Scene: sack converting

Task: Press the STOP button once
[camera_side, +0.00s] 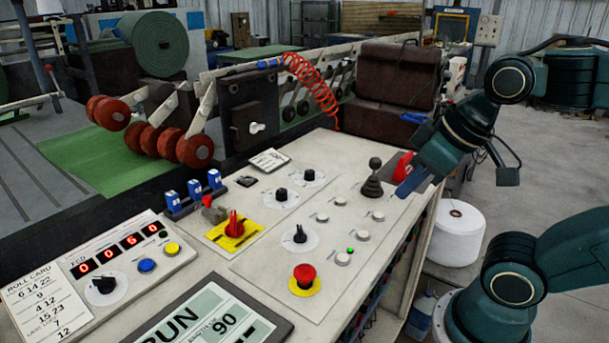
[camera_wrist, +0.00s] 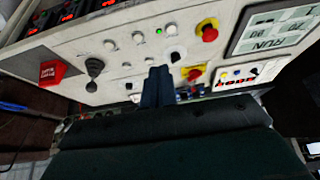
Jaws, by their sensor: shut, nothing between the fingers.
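The control panel (camera_side: 262,240) carries a red mushroom button (camera_side: 304,275) on a yellow disc near its front edge; it also shows in the wrist view (camera_wrist: 208,31). Several small pale push buttons (camera_side: 363,235) sit further right, also in the wrist view (camera_wrist: 138,38). One has a lit green lamp (camera_side: 350,250) beside it. The button labels are too small to read, so I cannot tell which one reads STOP. My gripper (camera_side: 401,194) is shut and empty above the panel's right end, apart from the buttons. Its dark fingers (camera_wrist: 159,72) show in the wrist view.
A black lever (camera_side: 372,180) and a red switch cover (camera_side: 403,166) stand close to my gripper. Black rotary knobs (camera_side: 300,234) and a red selector on yellow (camera_side: 234,226) rise from the panel. A display (camera_side: 208,318) reads RUN and 90. A white roll (camera_side: 455,234) stands on the floor.

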